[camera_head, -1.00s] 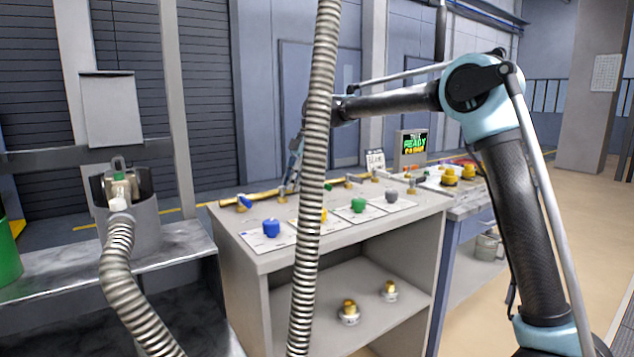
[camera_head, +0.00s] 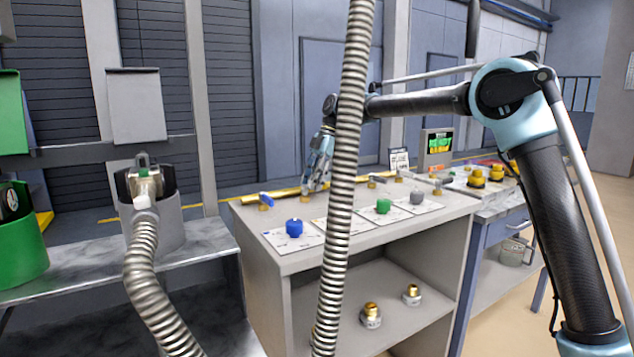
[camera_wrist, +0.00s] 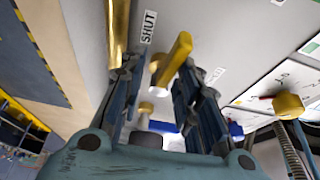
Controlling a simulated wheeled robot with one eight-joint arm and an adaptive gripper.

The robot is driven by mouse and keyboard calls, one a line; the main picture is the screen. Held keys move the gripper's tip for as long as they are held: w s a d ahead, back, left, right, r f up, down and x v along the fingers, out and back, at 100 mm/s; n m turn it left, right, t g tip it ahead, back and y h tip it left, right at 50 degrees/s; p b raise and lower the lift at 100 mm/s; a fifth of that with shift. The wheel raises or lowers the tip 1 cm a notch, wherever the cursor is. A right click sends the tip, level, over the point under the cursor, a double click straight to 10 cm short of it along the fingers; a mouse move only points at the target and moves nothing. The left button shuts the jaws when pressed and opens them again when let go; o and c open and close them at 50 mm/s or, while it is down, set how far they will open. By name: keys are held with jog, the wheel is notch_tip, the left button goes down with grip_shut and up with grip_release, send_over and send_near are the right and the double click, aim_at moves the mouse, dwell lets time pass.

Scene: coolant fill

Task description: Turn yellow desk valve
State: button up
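The yellow desk valve (camera_wrist: 172,60) shows in the wrist view as a bar-shaped yellow handle on a brass stem, on the grey desk top. A "SHUT" label lies on its left and a second, partly hidden label on its right. My gripper (camera_wrist: 158,72) is open, with one finger on each side of the handle. I cannot tell whether either finger touches it. In the head view, my gripper (camera_head: 314,188) points down at the back row of desk valves, just left of the hanging hose. The yellow valve cannot be made out there.
A ribbed metal hose (camera_head: 345,180) hangs before the desk (camera_head: 285,262). A blue valve (camera_head: 266,199) stands left of my gripper. A brass pipe (camera_wrist: 118,25) runs beside the yellow valve.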

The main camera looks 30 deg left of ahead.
jog(key=shift+d, duration=0.15)
jog(key=shift+w, duration=0.1)
jog(key=shift+w+d+r, duration=0.1)
jog(key=shift+r, duration=0.15)
jog(key=v, duration=1.1)
jog(key=shift+r, duration=0.25)
jog(key=shift+w, duration=0.15)
